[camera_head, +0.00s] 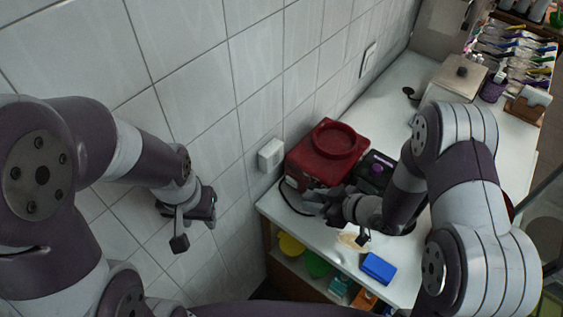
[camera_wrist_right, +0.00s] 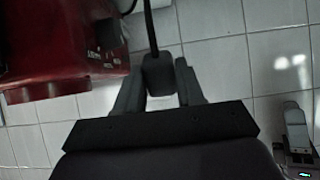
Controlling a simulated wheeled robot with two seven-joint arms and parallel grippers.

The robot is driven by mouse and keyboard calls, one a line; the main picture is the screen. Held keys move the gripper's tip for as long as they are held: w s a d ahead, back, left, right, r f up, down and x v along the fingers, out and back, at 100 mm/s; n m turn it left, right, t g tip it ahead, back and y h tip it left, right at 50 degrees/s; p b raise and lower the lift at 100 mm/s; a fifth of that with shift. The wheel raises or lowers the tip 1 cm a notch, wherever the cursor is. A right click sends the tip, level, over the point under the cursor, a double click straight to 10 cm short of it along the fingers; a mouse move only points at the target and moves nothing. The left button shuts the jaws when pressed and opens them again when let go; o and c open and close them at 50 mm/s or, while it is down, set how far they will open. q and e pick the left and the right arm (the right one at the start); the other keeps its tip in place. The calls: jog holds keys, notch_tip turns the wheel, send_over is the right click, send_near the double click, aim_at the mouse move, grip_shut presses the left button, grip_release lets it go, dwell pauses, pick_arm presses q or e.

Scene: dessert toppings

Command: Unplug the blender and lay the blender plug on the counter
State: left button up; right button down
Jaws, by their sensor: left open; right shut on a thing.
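The red blender base (camera_head: 310,168) stands on the counter (camera_head: 335,240) near the wall. It also shows at the upper left of the right wrist view (camera_wrist_right: 50,45). My right gripper (camera_wrist_right: 158,88) is shut on the black blender plug (camera_wrist_right: 158,74), with its cord (camera_wrist_right: 150,25) running upward in that view. In the head view my right gripper (camera_head: 322,204) is in front of the blender, apart from the white wall outlet (camera_head: 270,155); the plug is hard to make out there. My left gripper (camera_head: 190,222) is open and empty, near the tiled wall left of the counter.
A blue box (camera_head: 378,268) lies near the counter's front edge, beside a pale tan patch (camera_head: 353,240). A black item with a purple knob (camera_head: 377,168) is right of the blender. Shelves below hold colored bowls (camera_head: 291,245). Colorful packets (camera_head: 515,50) stand far back.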

jog(key=shift+f+b, duration=5.1)
jog(key=shift+f, duration=1.55)
jog(key=shift+c, duration=1)
grip_release()
jog(key=shift+r, duration=0.1)
jog(key=shift+s+d+r+p, duration=0.15)
jog(key=shift+d+r+p, duration=0.05)
jog(key=shift+r+p, duration=0.35)
jog(key=shift+s+d+r+p, duration=0.1)
jog(key=shift+d+r+p, duration=0.05)
jog(key=shift+r+p, duration=0.35)
jog(key=s+d+r+p, duration=0.2)
jog(key=d+r+p, duration=0.1)
jog(key=r+p, duration=0.3)
jog(key=shift+s+d+p, duration=0.15)
jog(key=shift+s+p, duration=0.1)
jog(key=shift+p, duration=0.1)
